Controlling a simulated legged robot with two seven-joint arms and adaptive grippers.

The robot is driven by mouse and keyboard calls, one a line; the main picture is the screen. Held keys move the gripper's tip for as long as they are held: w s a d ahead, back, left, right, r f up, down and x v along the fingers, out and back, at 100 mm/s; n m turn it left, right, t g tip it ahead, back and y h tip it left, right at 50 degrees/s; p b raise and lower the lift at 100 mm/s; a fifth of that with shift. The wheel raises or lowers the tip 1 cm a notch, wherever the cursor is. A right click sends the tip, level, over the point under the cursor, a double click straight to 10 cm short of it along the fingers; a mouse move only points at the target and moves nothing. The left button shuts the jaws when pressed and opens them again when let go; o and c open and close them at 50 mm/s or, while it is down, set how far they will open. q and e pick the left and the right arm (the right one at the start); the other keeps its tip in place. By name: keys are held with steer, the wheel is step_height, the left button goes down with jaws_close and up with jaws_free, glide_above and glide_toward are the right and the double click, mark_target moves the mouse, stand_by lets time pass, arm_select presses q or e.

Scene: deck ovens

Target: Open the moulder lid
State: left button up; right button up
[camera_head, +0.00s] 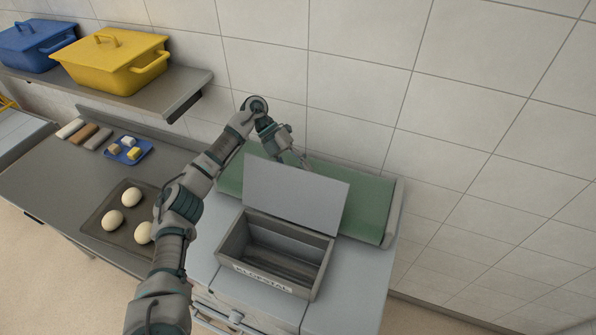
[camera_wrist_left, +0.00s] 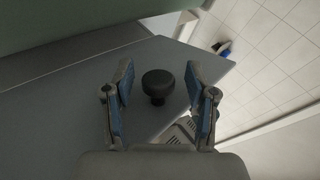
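The moulder (camera_head: 300,291) is a grey open-topped box with lettering on its front, standing on a light grey machine top. Its flat grey lid (camera_head: 295,193) stands up at the back edge, leaning back, and the dark hollow inside shows. My left gripper (camera_head: 303,163) is behind the lid's upper edge, partly hidden by it. In the left wrist view my left gripper (camera_wrist_left: 158,75) has its two blue-padded fingers apart, with a round black knob (camera_wrist_left: 157,85) between them. The knob stands on a grey panel, with gaps on both sides. My right gripper is in neither view.
A green belt (camera_head: 365,212) runs behind the moulder, close to the tiled wall. At left, a dark tray (camera_head: 101,229) holds several dough balls. A blue tray (camera_head: 120,157) lies farther back. A yellow bin (camera_head: 115,75) and a blue bin (camera_head: 38,55) stand on the shelf.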

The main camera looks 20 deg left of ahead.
arm_select(q)
steer(key=shift+f, duration=0.1)
steer(key=v, duration=1.2)
steer(key=shift+w+a, duration=0.1)
steer(key=shift+w, duration=0.05)
stand_by(0.4)
